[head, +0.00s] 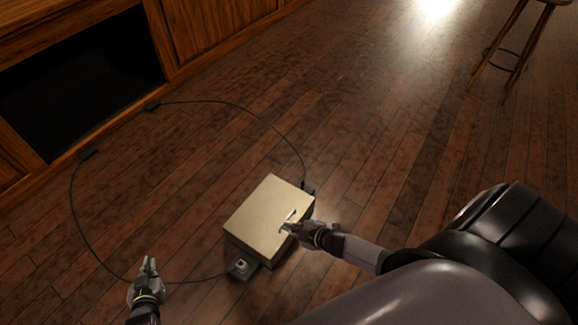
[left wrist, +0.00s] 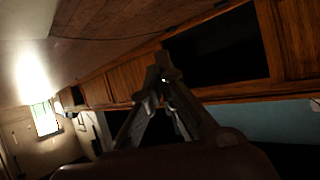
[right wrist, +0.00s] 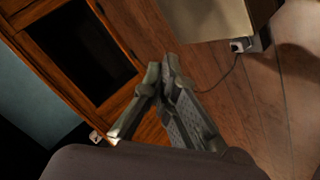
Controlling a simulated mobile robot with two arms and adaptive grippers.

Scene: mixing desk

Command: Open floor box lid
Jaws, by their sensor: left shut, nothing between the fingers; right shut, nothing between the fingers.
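The floor box (head: 262,212) is a pale tan box on the wooden floor, with a flat lid that looks closed and a small slot near its right edge. My right gripper (head: 286,228) is shut and empty, with its fingertips over the lid near the slot; I cannot tell whether they touch it. In the right wrist view part of the box (right wrist: 208,14) shows at the top, beyond the shut fingers (right wrist: 162,78). My left gripper (head: 149,264) is shut and empty, left of the box and apart from it. In the left wrist view its fingers (left wrist: 162,70) are together.
Black cables run across the floor from the box, with connectors (head: 153,106) (head: 89,153) near the wooden desk (head: 205,40). A small plug block (head: 241,268) sits at the box's front corner. A wooden stool (head: 497,55) stands at the far right. Floor behind the box is clear.

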